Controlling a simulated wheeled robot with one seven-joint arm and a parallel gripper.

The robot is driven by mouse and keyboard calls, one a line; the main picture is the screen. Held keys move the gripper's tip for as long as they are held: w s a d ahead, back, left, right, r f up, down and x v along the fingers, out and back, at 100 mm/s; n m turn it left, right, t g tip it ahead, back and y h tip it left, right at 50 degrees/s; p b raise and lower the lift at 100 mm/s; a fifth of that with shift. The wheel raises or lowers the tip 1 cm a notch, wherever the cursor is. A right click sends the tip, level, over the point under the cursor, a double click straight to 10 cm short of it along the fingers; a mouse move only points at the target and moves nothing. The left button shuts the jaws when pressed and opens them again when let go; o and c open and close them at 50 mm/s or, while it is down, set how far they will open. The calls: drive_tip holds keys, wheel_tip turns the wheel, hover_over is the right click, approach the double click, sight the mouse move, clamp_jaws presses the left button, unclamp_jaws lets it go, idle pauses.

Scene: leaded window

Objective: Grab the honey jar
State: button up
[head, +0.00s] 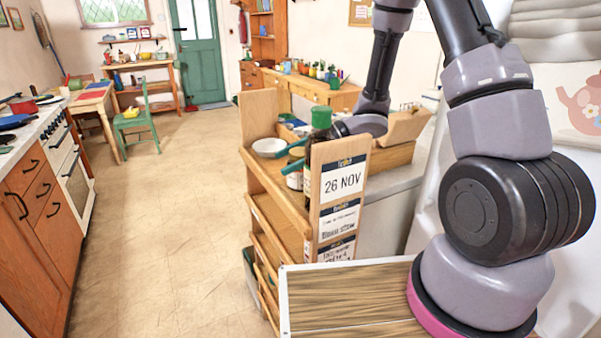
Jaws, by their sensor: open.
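A small jar with a pale yellowish lid and a light label (294,180), likely the honey jar, stands on the top shelf of the wooden rack. It is partly hidden by a dark bottle and my gripper. My gripper (286,160) reaches in from the right, its teal fingers open at the jar's upper part, one on the far side and one on the near side. Whether they touch the jar I cannot tell.
A dark bottle with a green cap (321,118) stands close in front of the gripper. A white bowl (269,147) sits left of the jar. The rack's tall end panel (341,190) rises nearest me. The floor (160,220) to the left is clear.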

clamp_jaws()
drive_tip(key=shift+r, duration=0.15)
